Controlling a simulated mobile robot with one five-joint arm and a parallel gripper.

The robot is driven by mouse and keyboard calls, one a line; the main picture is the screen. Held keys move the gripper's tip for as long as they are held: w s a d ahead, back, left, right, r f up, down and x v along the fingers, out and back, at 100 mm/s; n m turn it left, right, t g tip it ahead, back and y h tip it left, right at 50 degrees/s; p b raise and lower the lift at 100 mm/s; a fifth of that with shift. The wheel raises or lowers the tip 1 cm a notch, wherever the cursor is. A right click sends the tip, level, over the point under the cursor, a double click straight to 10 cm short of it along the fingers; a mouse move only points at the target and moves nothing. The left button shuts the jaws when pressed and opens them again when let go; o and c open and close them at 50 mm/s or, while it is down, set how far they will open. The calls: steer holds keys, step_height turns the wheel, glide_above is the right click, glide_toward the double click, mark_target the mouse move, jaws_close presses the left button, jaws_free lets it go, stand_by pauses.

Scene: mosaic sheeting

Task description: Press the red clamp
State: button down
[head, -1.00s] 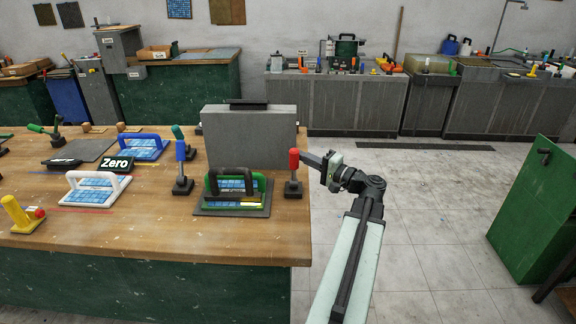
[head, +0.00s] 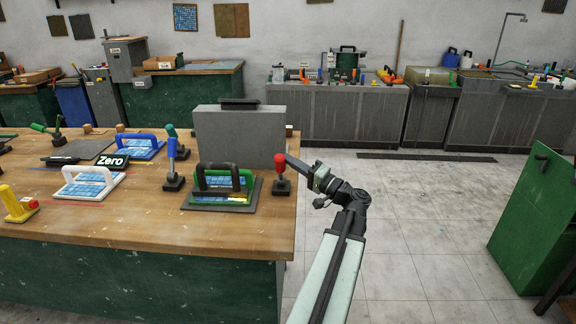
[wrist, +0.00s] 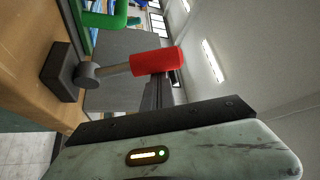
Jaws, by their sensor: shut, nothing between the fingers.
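The red clamp (head: 281,164) stands near the right edge of the wooden bench, its red-capped lever roughly upright on a dark base. In the wrist view the red cap (wrist: 157,61) is large and close, with its grey stem and black base to the left. My gripper (head: 291,160) is shut and empty, reaching in from the right at the height of the cap. In the wrist view the dark fingers (wrist: 158,92) end right beside the cap. I cannot tell whether they touch it.
A mosaic sheet holder with green and black handles (head: 222,181) sits left of the clamp. A blue-capped clamp (head: 173,163) stands farther left. A grey box (head: 240,138) stands behind. The floor right of the bench is clear, up to a green cabinet (head: 533,220).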

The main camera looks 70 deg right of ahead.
steer(key=shift+a, duration=0.1)
steer(key=d+r+p, duration=0.2)
steer(key=d, duration=0.2)
steer(key=b+v, duration=0.2)
steer(key=v, duration=0.8)
steer(key=shift+b, duration=0.4)
steer(key=shift+a, duration=0.15)
